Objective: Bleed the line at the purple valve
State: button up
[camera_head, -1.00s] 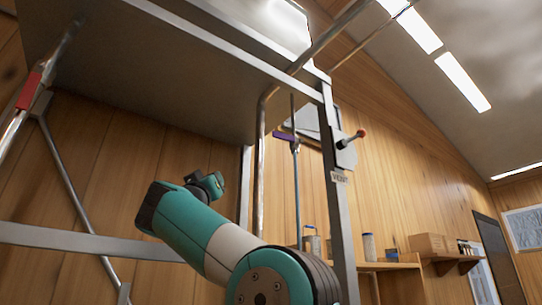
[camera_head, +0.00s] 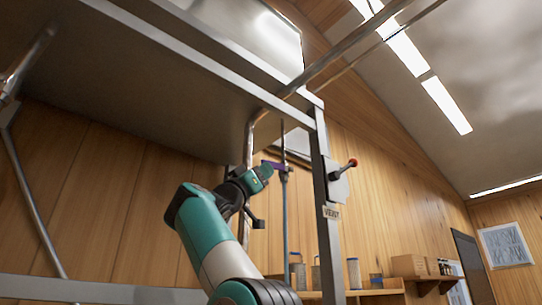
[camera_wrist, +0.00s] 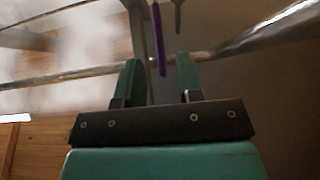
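The purple valve handle (camera_head: 277,164) is a short flat lever on a thin vertical pipe (camera_head: 285,215) behind the steel frame. In the wrist view the purple handle (camera_wrist: 158,40) points down the picture, its lower end showing between my fingertips. My gripper (camera_head: 265,173) is raised close to the handle in the head view and covers part of it. In the wrist view my gripper (camera_wrist: 160,68) has its two green fingers apart, with a gap on both sides of the handle. I cannot tell whether they touch it or how deep it sits.
A large metal pan (camera_head: 140,90) hangs overhead. Jars stand on a shelf (camera_head: 375,292) against the wooden wall.

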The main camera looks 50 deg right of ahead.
aim_at(279, 166)
jog(key=p+x, duration=0.2)
jog(key=x, duration=0.3)
jog(key=shift+d+r, duration=0.1)
grip_shut()
